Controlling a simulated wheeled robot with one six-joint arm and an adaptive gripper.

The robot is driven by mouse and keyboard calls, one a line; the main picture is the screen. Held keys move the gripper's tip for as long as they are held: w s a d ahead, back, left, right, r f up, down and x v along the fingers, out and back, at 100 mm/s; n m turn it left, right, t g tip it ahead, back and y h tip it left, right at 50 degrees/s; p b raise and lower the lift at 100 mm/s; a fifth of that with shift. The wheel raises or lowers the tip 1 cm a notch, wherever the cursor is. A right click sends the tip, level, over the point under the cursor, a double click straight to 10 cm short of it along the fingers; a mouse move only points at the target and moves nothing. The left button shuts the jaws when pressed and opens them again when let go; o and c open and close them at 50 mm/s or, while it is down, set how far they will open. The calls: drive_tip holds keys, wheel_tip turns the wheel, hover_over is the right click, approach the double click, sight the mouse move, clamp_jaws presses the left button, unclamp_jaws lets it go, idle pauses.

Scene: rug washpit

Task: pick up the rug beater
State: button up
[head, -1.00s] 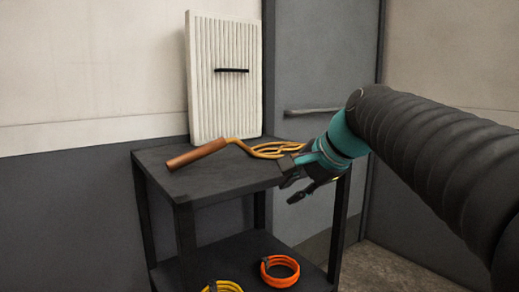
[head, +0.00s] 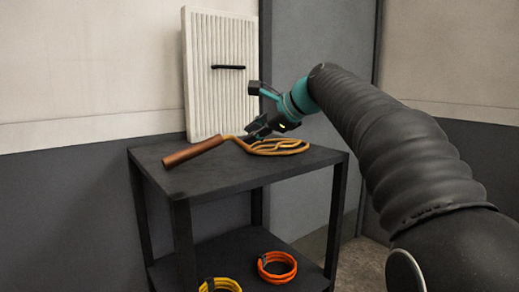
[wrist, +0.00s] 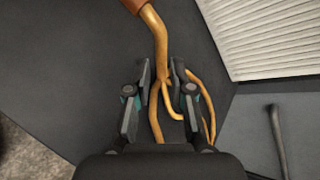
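The rug beater lies on the dark top of a cart, its brown handle (head: 193,152) toward the left and its looped yellow cane head (head: 277,147) toward the right. In the wrist view its cane neck (wrist: 159,45) runs down between my fingers, and part of the looped head is hidden by my gripper. My gripper (head: 255,130) is over the beater where the neck meets the head. In the wrist view my gripper (wrist: 159,85) is open, with a finger on each side of the cane. I cannot tell whether either finger touches it.
The cart top (head: 225,180) is otherwise bare. A white ribbed panel (head: 217,95) with a black handle stands upright behind it. On the lower shelf (head: 240,252) lie an orange coil (head: 277,266) and a yellow coil (head: 220,285). Walls close in behind.

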sight(239, 142)
drive_tip(key=shift+x, duration=3.3)
drive_tip(key=shift+w+d, duration=0.1)
drive_tip(key=shift+d, duration=0.05)
clamp_jaws()
